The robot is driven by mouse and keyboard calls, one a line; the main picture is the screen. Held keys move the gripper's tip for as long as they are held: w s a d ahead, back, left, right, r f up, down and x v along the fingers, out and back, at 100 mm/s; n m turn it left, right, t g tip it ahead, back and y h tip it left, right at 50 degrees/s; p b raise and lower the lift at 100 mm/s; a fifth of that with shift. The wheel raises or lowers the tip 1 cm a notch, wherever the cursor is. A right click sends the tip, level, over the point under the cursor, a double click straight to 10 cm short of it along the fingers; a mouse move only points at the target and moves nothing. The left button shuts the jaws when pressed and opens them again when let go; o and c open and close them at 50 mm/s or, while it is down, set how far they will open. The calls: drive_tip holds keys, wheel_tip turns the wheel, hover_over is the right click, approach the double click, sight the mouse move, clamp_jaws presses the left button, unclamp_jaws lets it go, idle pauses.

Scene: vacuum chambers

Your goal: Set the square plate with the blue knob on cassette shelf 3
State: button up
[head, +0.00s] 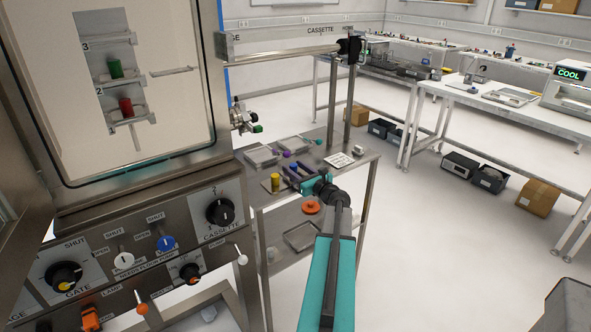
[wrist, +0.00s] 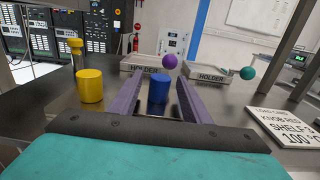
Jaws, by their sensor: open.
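The blue knob (wrist: 159,91) stands upright between the two spread fingers of my gripper (wrist: 156,97) in the wrist view, with a gap on either side. Its plate is mostly hidden by my gripper. In the head view my gripper (head: 293,173) is low over the steel side table (head: 352,178). The cassette (head: 113,22) shows through the chamber window at the upper left. A green knob (head: 115,68) and a red knob (head: 125,107) stand on its lower visible shelves. The label 3 is above the green knob; which shelf it marks is unclear.
A yellow knob (wrist: 90,86) stands left of my gripper. Holders (wrist: 146,68) with a purple ball knob (wrist: 170,62) and a teal ball knob (wrist: 248,73) lie beyond. A load card (wrist: 290,127) is at the right. A steel post (head: 350,95) rises behind the table.

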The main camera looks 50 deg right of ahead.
drive_tip(key=shift+r, duration=0.15)
drive_tip(key=b+v, duration=0.2)
drive_tip(key=v, duration=1)
idle(1.0)
